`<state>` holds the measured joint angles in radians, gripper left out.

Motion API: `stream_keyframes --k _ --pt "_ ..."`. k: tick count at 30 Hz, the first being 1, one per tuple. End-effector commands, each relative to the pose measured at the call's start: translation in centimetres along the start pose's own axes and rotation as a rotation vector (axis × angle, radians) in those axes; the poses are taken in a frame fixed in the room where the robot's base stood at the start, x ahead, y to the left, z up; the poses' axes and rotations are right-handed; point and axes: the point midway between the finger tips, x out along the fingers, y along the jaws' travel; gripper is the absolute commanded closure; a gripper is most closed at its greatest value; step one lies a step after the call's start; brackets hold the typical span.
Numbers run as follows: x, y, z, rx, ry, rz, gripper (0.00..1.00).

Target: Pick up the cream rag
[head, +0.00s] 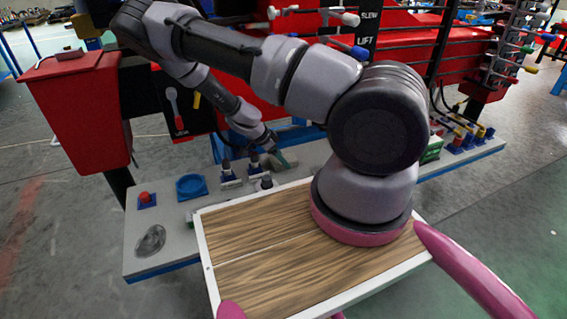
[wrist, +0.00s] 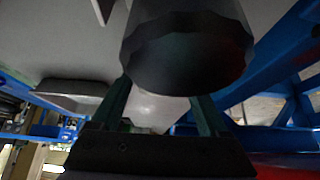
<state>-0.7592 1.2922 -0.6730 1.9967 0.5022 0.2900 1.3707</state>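My gripper (head: 279,157) is low over the grey bench top, at the back edge of the bench in the head view. In the wrist view its two green fingers (wrist: 160,112) stand apart, with bare grey surface showing between them. A large dark cylinder hides their tips, and I see nothing clamped. A small pale beige patch (head: 276,163) lies right by the fingers in the head view. It may be the cream rag, but it is too small and too covered to be sure. No cream cloth shows in the wrist view.
The dark cylinder (wrist: 187,55) is very close to the fingers. Several dark-topped pieces (head: 229,172) stand near my gripper on the bench (head: 150,215). Red machinery rises behind.

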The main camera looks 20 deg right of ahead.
Motion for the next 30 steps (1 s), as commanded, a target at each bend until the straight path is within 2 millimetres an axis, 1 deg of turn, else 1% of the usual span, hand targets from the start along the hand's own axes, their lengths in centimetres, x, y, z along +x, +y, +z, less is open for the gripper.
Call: stream_keyframes --k 1,2,3,4,11,14,17,24,27,30 --pt "0.0 0.0 0.0 0.0 0.0 0.0 0.46" --pt "0.0 0.0 0.0 0.0 0.0 0.0 0.57" --pt "0.0 0.0 0.0 0.0 0.0 0.0 0.73" --pt "0.0 0.0 0.0 0.0 0.0 0.0 0.81" --pt "-0.1 0.0 -0.1 0.0 0.0 0.0 0.81" --pt "-0.8 -0.1 -0.5 0.002 0.0 -0.002 0.81" --pt "-2.2 -0.1 -1.3 0.002 -0.001 -0.003 0.81" --pt "-6.3 -0.1 -3.9 0.002 -0.001 -0.003 0.81" --pt "-7.5 0.0 -4.7 0.001 -0.001 -0.001 0.81" --pt "-8.2 0.0 -5.2 0.001 0.0 -0.001 0.81"
